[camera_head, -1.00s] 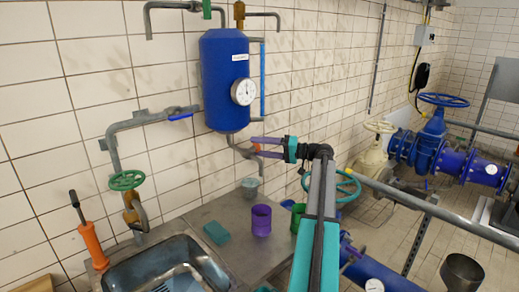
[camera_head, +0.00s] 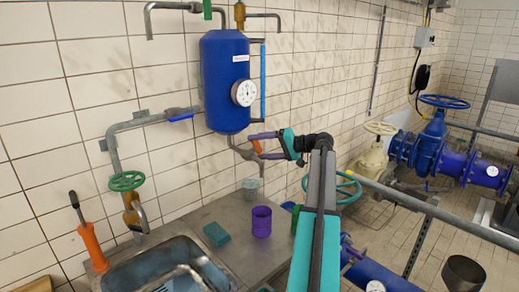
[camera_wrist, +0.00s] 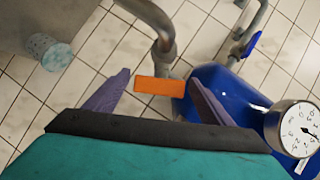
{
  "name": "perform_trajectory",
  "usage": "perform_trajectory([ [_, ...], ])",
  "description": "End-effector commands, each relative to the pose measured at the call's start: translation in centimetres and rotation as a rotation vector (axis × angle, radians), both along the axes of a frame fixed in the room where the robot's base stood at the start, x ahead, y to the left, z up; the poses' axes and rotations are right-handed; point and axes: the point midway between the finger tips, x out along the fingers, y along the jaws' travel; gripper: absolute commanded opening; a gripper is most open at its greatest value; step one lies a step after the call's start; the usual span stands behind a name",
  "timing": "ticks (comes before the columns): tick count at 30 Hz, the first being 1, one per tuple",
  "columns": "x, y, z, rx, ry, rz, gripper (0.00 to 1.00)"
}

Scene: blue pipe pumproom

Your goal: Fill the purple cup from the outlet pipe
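The purple cup (camera_head: 261,222) stands upright and apart from my gripper on the steel counter, below and slightly right of the blue tank. The outlet pipe (camera_head: 238,147) comes down from the tank's bottom; it also shows in the wrist view (camera_wrist: 165,48). An orange handle (camera_wrist: 160,87) sits at this pipe. My gripper (camera_head: 263,147) is open, with its purple fingers on either side of the orange handle. In the wrist view the gripper (camera_wrist: 158,98) has gaps between both fingers and the handle. The cup's inside cannot be made out.
The blue tank (camera_head: 224,80) with its gauge (camera_head: 244,93) is close to my gripper. A speckled cup (camera_head: 250,188) stands near the wall. A teal sponge (camera_head: 216,234) and sink (camera_head: 165,270) are left of the purple cup. A green object (camera_head: 296,218) is partly hidden by my arm.

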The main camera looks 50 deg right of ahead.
Motion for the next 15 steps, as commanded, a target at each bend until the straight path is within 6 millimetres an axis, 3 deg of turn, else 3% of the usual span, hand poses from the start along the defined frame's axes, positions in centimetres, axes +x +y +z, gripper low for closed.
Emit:
perform_trajectory([
  [15,-0.57,-0.26,0.09,-0.001,-0.002,0.000,0.81],
])
